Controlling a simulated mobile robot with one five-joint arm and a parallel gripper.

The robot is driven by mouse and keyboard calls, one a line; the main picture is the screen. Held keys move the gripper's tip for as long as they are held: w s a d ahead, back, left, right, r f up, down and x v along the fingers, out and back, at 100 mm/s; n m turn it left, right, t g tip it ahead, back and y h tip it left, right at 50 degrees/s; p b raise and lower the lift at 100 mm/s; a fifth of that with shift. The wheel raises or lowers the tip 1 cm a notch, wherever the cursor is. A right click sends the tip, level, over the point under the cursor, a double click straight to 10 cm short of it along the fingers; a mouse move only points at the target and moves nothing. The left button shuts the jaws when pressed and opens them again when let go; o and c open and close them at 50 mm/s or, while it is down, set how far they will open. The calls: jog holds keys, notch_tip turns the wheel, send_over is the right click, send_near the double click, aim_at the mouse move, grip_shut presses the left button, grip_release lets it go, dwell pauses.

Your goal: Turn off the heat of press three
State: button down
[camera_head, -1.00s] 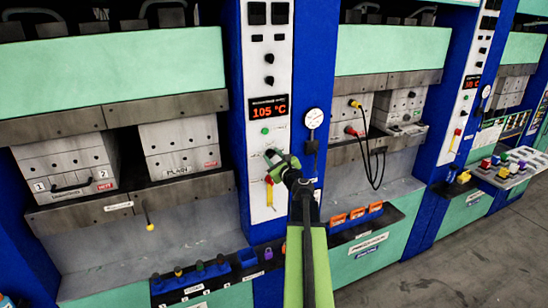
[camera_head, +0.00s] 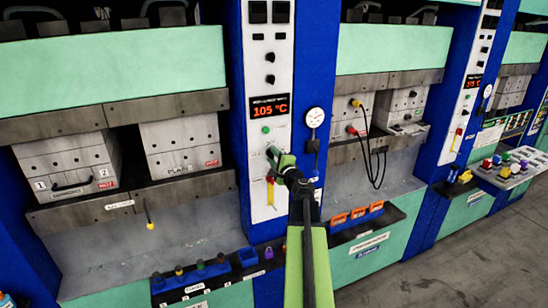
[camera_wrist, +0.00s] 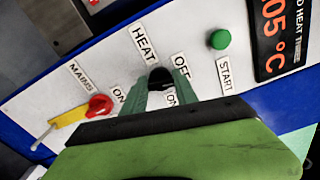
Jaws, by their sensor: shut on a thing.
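The black heat knob (camera_wrist: 160,75) sits on the white control panel (camera_wrist: 60,90) of press three, between labels reading HEAT, OFF and ON. My gripper (camera_wrist: 160,92) has its two green fingers on either side of the knob and is shut on it. The fingers hide part of the knob, and I cannot tell which way it points. In the head view my gripper (camera_head: 275,155) is at the panel, just below the green button (camera_head: 266,129). The red display (camera_head: 269,106) reads 105 °C; in the wrist view its caption ends in HEAT THREE.
A red and yellow mains switch (camera_wrist: 98,106) is beside the knob. The green start button (camera_wrist: 220,39) is on the other side. A round gauge (camera_head: 314,117) hangs right of the panel. Orange blocks (camera_head: 357,213) stand on a ledge lower right.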

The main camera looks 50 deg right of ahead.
jog(key=shift+a+f+n, duration=0.1)
jog(key=shift+f+n, duration=0.05)
jog(key=shift+n, duration=1.05)
jog(key=c, duration=1)
grip_release()
jog(key=shift+o, duration=0.2)
jog(key=shift+s, duration=0.1)
